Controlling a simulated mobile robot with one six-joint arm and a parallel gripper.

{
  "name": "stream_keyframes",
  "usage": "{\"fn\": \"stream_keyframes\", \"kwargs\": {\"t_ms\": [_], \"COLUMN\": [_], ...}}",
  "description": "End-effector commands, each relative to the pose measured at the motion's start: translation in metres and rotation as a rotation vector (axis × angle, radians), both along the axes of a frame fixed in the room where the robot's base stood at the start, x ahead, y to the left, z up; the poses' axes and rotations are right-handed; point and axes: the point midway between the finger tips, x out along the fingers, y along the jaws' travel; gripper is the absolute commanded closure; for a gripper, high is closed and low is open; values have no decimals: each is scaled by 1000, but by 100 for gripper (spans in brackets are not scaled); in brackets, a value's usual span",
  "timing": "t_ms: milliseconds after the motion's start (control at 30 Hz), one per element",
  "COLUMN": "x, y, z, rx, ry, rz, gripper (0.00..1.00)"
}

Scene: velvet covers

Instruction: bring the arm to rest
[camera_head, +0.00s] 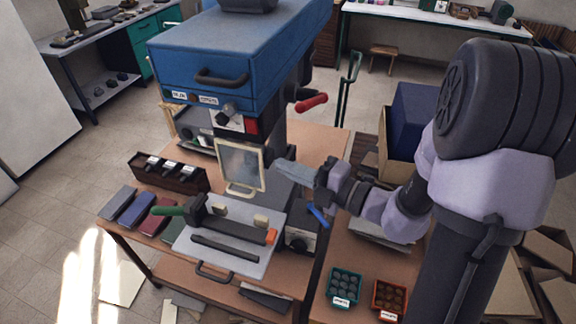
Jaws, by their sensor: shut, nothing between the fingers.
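My gripper (292,171) is at the centre of the view, at the end of my grey and lilac arm, which reaches in from the right. It points left, and its narrow fingers look shut and empty. The fingertips are just right of a cream-framed panel (241,166) on the blue machine (232,58). I cannot tell whether they touch anything. The gripper is above the level of the grey plate (228,240).
On the bench are coloured covers (134,210), a dark rack (168,172) and a green-handled tool (172,210). At the lower right are a green tray (345,273) and an orange tray (390,297) of small pieces. A blue box (412,118) stands behind my arm.

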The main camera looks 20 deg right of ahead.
Motion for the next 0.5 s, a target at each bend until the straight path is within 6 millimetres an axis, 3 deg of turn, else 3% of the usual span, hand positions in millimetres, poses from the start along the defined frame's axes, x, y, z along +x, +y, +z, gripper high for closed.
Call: {"fn": "stream_keyframes", "kwargs": {"t_ms": [433,500], "x": [-1,-8], "y": [0,13], "z": [0,1], "rx": [-3,-67], "ry": [-2,-41], "rz": [3,54], "gripper": [100,100]}}
